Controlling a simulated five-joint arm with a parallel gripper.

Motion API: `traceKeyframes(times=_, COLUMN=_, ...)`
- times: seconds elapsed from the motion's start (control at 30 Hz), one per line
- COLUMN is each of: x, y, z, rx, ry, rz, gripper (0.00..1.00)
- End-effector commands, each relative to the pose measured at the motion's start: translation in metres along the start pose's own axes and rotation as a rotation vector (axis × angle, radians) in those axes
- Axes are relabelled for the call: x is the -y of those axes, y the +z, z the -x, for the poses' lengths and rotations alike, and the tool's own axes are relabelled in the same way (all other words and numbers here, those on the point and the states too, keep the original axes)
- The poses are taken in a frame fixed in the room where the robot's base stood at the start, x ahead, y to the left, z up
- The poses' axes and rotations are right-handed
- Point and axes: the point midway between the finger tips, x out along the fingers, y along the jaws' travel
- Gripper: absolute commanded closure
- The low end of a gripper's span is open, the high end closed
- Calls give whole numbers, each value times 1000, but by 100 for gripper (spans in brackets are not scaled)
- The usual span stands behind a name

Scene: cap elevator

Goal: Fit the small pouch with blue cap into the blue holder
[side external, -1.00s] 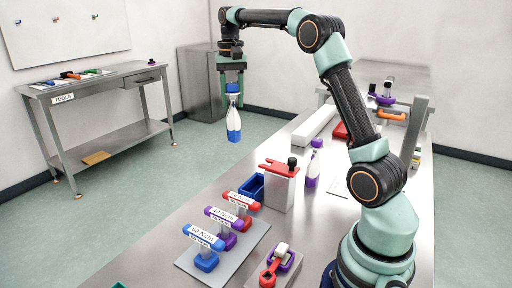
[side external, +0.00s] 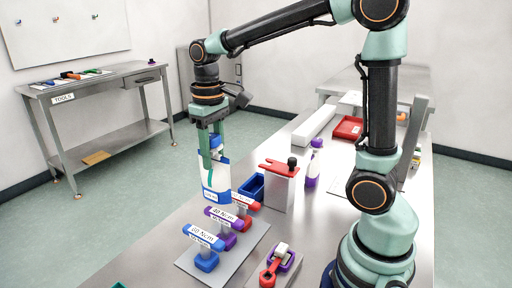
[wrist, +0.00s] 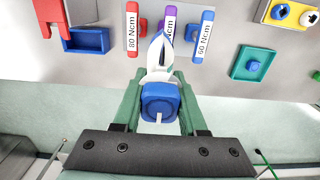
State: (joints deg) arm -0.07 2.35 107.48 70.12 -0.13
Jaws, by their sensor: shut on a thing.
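My gripper (side external: 212,146) is shut on the small pouch (side external: 216,178), near its blue cap (side external: 215,141). The pouch hangs roughly upright, cap up, white with a blue lower band. The wrist view shows the blue cap (wrist: 160,102) between my green fingers and the white pouch body (wrist: 160,53) beyond it. The blue holder (side external: 206,261) is the nearest of three labelled holders on a grey plate in the side view. It also shows in the wrist view (wrist: 203,34), marked 60 Ncm. The pouch is apart from it, raised near the table's left edge.
The purple holder (side external: 222,216) and red holder (side external: 246,203) stand beside the blue one. A blue bin (side external: 251,186) and a red-topped block (side external: 281,186) stand behind them. A purple-capped bottle (side external: 314,162) stands farther right. A red tool on a stand (side external: 272,268) is in front.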

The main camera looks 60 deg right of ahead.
Motion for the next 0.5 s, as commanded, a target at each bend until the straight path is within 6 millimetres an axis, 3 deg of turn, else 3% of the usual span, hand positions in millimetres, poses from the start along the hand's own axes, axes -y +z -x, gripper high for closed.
traceKeyframes(times=0.37, x=-3, y=-1, z=0, rx=0, ry=0, rz=-20, gripper=100)
traceKeyframes(times=0.5, x=-20, y=-6, z=0, rx=1, ry=0, rz=-157, gripper=100)
